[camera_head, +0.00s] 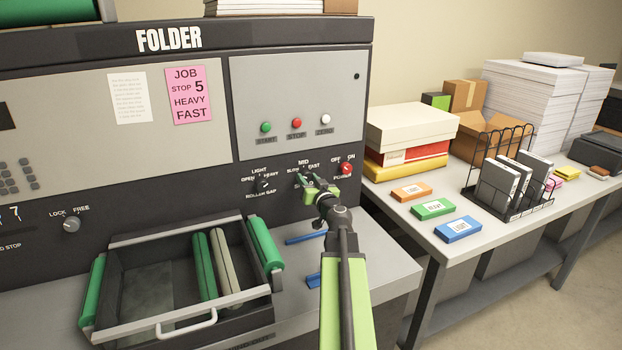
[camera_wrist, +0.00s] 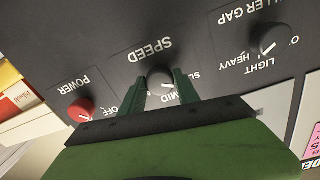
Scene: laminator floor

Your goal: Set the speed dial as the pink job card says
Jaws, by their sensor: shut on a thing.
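The pink job card (camera_head: 189,95) on the folder's front panel reads JOB, STOP 5, HEAVY, FAST. The speed dial is a dark round knob (camera_wrist: 161,77) below the word SPEED in the upside-down wrist view. Its white mark appears to point towards MID. My gripper (camera_head: 309,183) is at this dial; in the wrist view its green fingers (camera_wrist: 163,84) stand on either side of the knob, shut on it. In the head view my gripper hides most of the dial; the labels MID and FAST show above it.
The roller gap knob (camera_head: 264,186) is left of the speed dial, the red power knob (camera_head: 345,168) close to its right. A tray with green rollers (camera_head: 180,322) juts out below. A side table (camera_head: 400,205) holds coloured boxes and a wire rack (camera_head: 515,212).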

